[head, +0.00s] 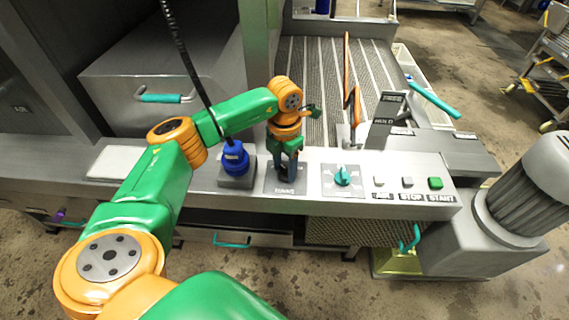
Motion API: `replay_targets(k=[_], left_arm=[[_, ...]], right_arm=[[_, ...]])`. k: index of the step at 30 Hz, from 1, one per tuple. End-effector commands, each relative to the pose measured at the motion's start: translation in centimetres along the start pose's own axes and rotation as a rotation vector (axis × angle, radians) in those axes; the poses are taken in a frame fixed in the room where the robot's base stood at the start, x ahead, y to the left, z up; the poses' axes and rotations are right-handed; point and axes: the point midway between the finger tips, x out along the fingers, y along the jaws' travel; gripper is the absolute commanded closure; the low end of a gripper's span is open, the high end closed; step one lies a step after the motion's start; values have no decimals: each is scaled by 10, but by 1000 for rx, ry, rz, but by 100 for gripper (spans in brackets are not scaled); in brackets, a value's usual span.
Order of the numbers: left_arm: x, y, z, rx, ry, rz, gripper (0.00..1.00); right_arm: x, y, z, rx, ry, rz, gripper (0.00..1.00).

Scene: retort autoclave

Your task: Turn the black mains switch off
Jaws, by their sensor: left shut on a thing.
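The black mains switch is mostly hidden between the fingers of my left gripper (287,179). Its dark labelled plate (272,187) lies on the grey control panel (310,207). My left gripper points down at this plate, and its fingers are shut on the switch. The angle of the switch cannot be told from here. My right gripper is not in view.
Left of the plate is a blue plug (235,158) with a black cable. To the right are a teal rotary knob (343,175), two pale buttons and a green START button (435,183). A slatted conveyor bed (310,75) lies behind.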

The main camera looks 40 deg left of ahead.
Motion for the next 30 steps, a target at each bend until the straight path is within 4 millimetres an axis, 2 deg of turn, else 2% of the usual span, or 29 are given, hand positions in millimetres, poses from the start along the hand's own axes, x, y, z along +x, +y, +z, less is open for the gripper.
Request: replay_targets(k=[8,9,11,12,21,30], left_arm=[[1,0,0,-2,2,-1,100],[1,0,0,-1,2,-1,37],[0,0,0,-1,2,-1,21],[0,0,0,-1,2,0,18],[-4,0,0,0,-1,0,18],[-61,0,1,0,-2,0,18]], right_arm=[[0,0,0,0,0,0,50],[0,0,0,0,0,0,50],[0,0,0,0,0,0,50],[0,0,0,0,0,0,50],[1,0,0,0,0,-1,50],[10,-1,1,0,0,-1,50]])
